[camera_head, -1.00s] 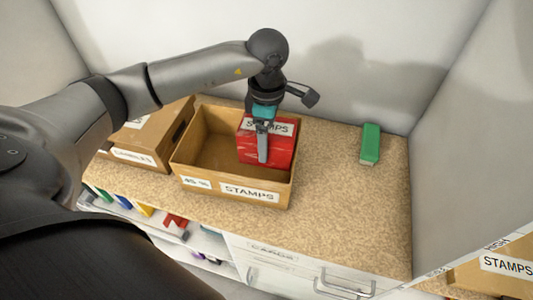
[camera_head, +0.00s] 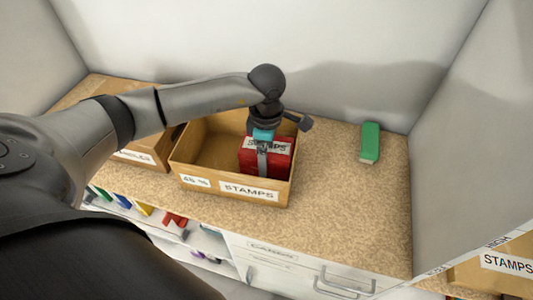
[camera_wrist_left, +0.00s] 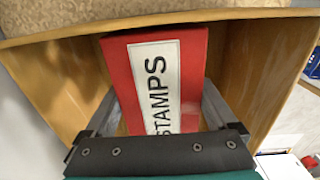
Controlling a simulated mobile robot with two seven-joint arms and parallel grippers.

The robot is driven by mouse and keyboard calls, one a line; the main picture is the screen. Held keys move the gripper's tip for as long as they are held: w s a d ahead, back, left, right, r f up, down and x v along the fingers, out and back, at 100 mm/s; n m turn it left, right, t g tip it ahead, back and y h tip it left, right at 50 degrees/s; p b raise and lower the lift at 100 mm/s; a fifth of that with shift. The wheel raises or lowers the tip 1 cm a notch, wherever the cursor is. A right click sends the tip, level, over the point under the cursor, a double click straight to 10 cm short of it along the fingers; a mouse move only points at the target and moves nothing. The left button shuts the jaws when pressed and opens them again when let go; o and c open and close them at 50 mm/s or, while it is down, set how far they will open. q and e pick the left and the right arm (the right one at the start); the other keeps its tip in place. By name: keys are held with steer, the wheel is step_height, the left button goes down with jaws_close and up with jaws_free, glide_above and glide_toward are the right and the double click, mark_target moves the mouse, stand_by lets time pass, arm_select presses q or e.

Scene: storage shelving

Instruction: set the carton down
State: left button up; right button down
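The red carton (camera_head: 281,163) with a white STAMPS label is inside the right part of the open cardboard bin (camera_head: 214,187), also labelled STAMPS. My left gripper (camera_head: 263,164) points down from above with one finger on each side of the carton, shut on it. In the left wrist view the carton (camera_wrist_left: 190,75) sits between both fingers, with the bin's walls around it. The carton's underside is hidden, so I cannot tell whether it touches the bin floor. My right gripper is not in view.
A second cardboard box (camera_head: 150,150) stands left of the bin. A green block (camera_head: 370,143) lies at the back right of the speckled counter (camera_head: 345,205). Another STAMPS box (camera_head: 495,275) is at the lower right.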

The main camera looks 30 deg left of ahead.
arm_select(q)
steer(key=shift+o, duration=0.3)
steer(key=shift+r, duration=0.1)
steer(key=shift+r, duration=0.25)
step_height(320, 180, up, 12)
steer(key=shift+f, duration=0.15)
steer(key=shift+s+d+f, duration=0.1)
stand_by(0.4)
